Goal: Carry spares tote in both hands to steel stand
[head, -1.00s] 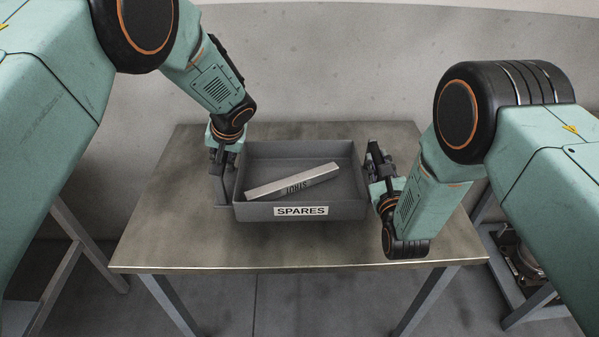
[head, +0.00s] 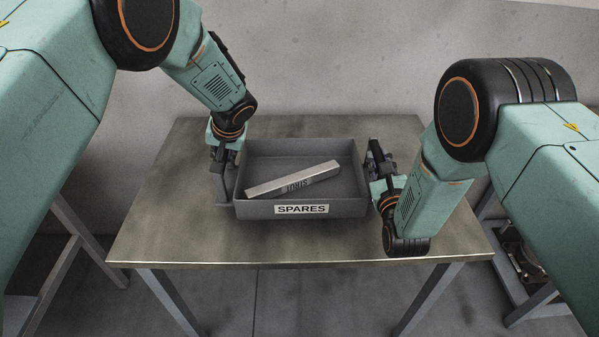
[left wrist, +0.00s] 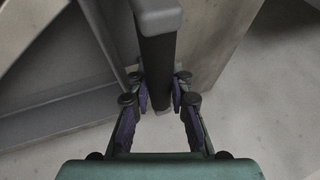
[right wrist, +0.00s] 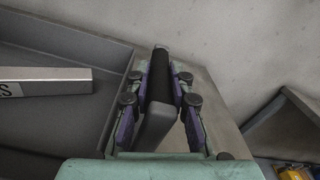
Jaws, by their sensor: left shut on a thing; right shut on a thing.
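The grey spares tote (head: 348,207) with its SPARES label sits over the steel-topped stand (head: 160,230) in the head view, roughly level. I cannot tell whether its base touches the top. A pale metal bar (head: 293,179) lies slanted inside it. My left gripper (head: 226,172) is at the tote's left side, shut on a dark handle (left wrist: 157,60). My right gripper (head: 377,168) is at its right side, shut on the other dark handle (right wrist: 161,80). The fingertips flank the handles in both wrist views; the head view partly hides them.
Bare stand top surrounds the tote on all sides. A plain pale wall (head: 320,60) rises behind. A grey frame (head: 68,240) stands at left, and another frame (head: 515,265) at right holds a dark machine part.

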